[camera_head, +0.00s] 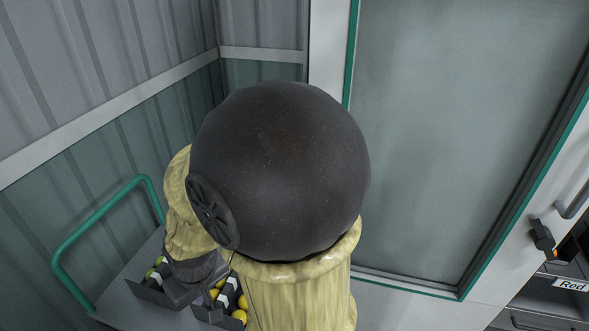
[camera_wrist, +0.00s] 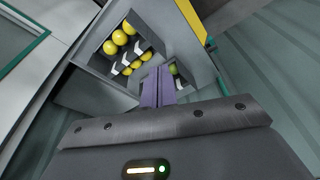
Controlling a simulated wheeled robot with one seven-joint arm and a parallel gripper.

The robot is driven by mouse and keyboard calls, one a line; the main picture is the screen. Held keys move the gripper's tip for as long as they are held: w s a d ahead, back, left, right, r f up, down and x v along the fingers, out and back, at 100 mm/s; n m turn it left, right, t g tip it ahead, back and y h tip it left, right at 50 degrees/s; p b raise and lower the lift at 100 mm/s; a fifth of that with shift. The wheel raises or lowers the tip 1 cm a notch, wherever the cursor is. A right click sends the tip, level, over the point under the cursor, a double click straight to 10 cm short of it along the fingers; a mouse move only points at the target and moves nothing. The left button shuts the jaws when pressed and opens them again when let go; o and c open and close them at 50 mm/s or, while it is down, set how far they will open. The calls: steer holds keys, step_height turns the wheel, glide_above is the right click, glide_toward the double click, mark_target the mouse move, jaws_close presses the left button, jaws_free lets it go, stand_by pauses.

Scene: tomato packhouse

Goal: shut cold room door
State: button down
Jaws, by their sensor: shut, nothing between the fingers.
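The cold room door (camera_head: 440,130) looks like a tall grey pane with green edging and a pale frame, at the right of the head view. A grey bar handle (camera_head: 575,198) and a black-and-orange latch (camera_head: 543,238) show at its right. I cannot tell whether the door is fully closed. A green-edged panel (camera_wrist: 22,40) shows at the upper left of the wrist view, perhaps the same door. My gripper (camera_wrist: 159,84) is shut and empty, its purple fingers together in front of the tomato trays. In the head view my arm hides part of the scene.
A trolley (camera_head: 130,285) with a green push rail (camera_head: 100,222) stands by the corrugated wall (camera_head: 110,60), carrying trays of yellow and green tomatoes (camera_head: 238,314). A tray (camera_wrist: 92,62) also shows in the wrist view. Grey crates marked "Red" (camera_head: 571,285) stand at lower right.

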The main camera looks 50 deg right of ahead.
steer(key=w+d+t+h+p, duration=0.2)
steer(key=w+d+t+h, duration=0.3)
steer(key=w+d, duration=0.8)
steer(key=d+r+n+g+h+p, duration=0.1)
steer(key=d+r+h, duration=0.1)
steer(key=d+h, duration=0.4)
steer(key=s+d+r+n+g+h, duration=0.1)
steer(key=d+r+g+h, duration=0.1)
steer(key=d+h, duration=0.4)
steer(key=shift+s+d+r+n+g+h+p, duration=0.3)
steer(key=shift+d+p, duration=0.1)
steer(key=shift+d, duration=0.75)
